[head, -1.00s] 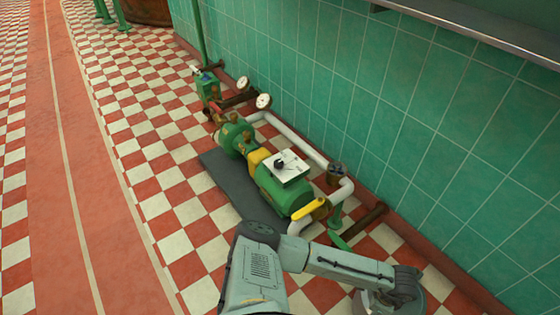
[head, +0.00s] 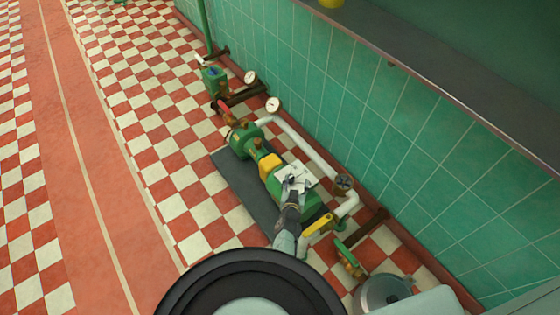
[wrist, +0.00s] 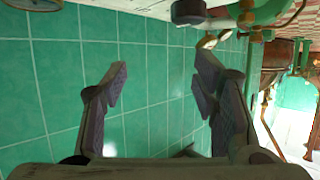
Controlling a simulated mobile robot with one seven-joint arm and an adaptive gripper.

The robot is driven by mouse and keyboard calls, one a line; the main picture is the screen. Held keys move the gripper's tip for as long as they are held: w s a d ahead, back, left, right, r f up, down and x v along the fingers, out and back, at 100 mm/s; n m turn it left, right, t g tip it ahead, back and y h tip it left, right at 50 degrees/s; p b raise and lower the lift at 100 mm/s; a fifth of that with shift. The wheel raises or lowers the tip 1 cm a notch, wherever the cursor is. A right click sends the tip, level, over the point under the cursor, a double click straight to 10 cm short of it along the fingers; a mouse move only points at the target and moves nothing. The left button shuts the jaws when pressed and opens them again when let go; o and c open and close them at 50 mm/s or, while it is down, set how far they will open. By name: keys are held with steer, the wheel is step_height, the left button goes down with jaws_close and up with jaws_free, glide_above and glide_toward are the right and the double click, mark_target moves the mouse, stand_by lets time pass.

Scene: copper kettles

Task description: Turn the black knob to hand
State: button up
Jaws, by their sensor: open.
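The black knob cannot be made out now in the head view, where my gripper (head: 294,184) overlaps the white plate (head: 305,172). The plate sits on top of the green motor (head: 309,201). My gripper appears above or in front of the plate; the distance between them cannot be told. In the wrist view my gripper (wrist: 160,66) is open, its two dark fingers wide apart with nothing between them.
A green-tiled wall (head: 350,120) runs along the right under a grey ledge (head: 430,95). A white pipe (head: 305,147), gauges (head: 273,104), a valve handwheel (head: 343,183) and a yellow lever (head: 318,223) surround the motor. Checkered floor (head: 165,165) lies open to the left.

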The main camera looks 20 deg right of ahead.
mark_target(290, 179)
steer(key=s+a+f, duration=0.1)
steer(key=a+f, duration=0.2)
steer(key=a, duration=0.1)
steer(key=b+x, duration=0.7)
steer(key=x, duration=0.1)
steer(key=shift+w+f, duration=0.2)
steer(key=shift+w, duration=0.05)
steer(key=shift+w+d+n+b, duration=0.25)
steer(key=shift+w+n+b, duration=0.1)
steer(key=shift+w, duration=0.1)
steer(key=shift+c, duration=0.4)
steer(key=c, duration=1.1)
